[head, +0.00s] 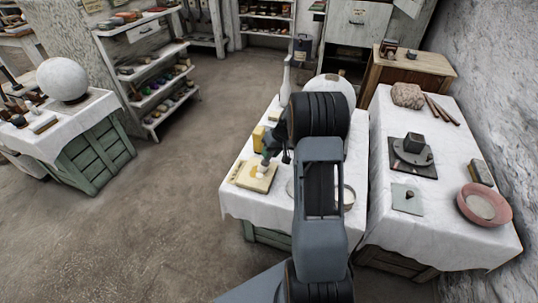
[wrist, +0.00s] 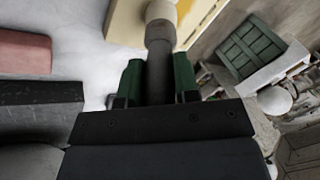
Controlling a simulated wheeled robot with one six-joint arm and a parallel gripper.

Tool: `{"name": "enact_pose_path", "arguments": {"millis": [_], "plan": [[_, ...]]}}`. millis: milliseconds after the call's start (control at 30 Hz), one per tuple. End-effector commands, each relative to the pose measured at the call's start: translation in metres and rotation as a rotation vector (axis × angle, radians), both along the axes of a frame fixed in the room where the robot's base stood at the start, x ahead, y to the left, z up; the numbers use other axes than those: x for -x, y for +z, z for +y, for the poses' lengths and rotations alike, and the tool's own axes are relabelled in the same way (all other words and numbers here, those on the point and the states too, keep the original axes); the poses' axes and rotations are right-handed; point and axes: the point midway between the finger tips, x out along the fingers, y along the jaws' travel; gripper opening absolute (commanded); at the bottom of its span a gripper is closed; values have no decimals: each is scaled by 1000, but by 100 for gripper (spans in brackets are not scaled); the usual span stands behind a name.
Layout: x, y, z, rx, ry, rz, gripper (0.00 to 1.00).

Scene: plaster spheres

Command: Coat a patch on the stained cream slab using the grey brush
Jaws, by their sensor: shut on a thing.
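The cream slab (head: 242,181) lies flat near the left front of the white-covered table. It also shows at the top of the wrist view (wrist: 124,24). My gripper (head: 267,154) is over the slab's right part, its green fingers shut on the grey brush's handle (wrist: 158,58). The brush points away from my gripper, and its pale head (wrist: 161,11) is over the slab. In the head view the pale head (head: 262,169) overlaps the slab; I cannot tell if it touches.
A yellow block (head: 257,137) stands behind the slab. A white sphere (head: 338,86) is farther back, partly behind my arm. A bowl (head: 348,197) sits right of my arm. A second table at right holds a pink bowl (head: 484,206) and a rough stone (head: 407,95). Floor at left is clear.

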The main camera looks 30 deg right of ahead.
Motion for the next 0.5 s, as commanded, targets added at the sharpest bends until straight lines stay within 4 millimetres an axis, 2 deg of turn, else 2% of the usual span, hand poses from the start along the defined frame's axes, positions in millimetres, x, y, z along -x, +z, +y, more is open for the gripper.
{"name": "enact_pose_path", "arguments": {"millis": [500], "plan": [[-11, -1, -12, -1, 1, 1, 0]]}}
